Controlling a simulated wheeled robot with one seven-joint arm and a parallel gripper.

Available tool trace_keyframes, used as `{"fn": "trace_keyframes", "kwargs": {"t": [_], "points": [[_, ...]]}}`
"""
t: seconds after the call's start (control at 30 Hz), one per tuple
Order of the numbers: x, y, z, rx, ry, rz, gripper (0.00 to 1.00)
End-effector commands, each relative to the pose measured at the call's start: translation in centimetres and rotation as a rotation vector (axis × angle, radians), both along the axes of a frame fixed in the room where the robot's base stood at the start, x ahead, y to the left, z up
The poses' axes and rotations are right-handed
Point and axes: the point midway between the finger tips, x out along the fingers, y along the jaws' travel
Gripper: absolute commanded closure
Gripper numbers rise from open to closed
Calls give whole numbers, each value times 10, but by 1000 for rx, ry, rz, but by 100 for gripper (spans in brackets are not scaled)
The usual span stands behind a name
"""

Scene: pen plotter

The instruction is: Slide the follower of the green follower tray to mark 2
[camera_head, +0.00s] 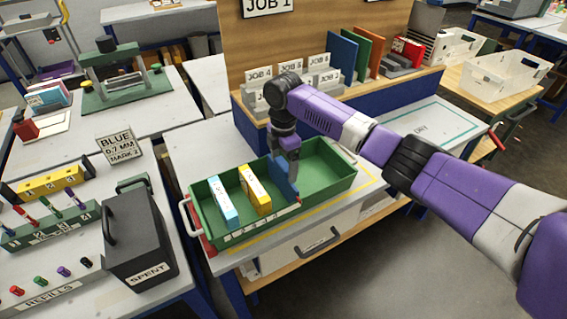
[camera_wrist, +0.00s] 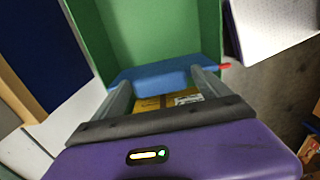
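The green follower tray (camera_head: 325,162) sits on the workbench, with white handles at its ends and number labels along its front rim. Its blue follower plate (camera_head: 281,184) stands upright across the tray near the middle, with a small red tip at its front end. A yellow box (camera_head: 256,194) and a light blue box (camera_head: 223,205) stand left of it. My gripper (camera_head: 287,160) is down at the follower's top. In the wrist view, the fingers (camera_wrist: 162,82) are spread along the blue plate (camera_wrist: 155,75); whether they touch it is unclear. The rim numbers are too small to read.
A sign (camera_head: 120,147) reads BLUE 0.7 MM MARK 2. A black SPENT box (camera_head: 140,240) stands left of the tray. Job racks (camera_head: 290,88) stand on the shelf behind. The tray floor right of the follower is empty.

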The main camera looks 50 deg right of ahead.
Motion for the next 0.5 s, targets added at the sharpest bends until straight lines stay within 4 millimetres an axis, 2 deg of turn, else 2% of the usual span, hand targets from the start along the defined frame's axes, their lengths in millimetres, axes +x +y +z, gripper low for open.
{"fn": "trace_keyframes", "kwargs": {"t": [0.03,0.07,0.4,0.5], "points": [[0,0,0,0,0,0,26],[0,0,0,0,0,0,32],[0,0,0,0,0,0,98],[0,1,1,0,0,0,100]]}}
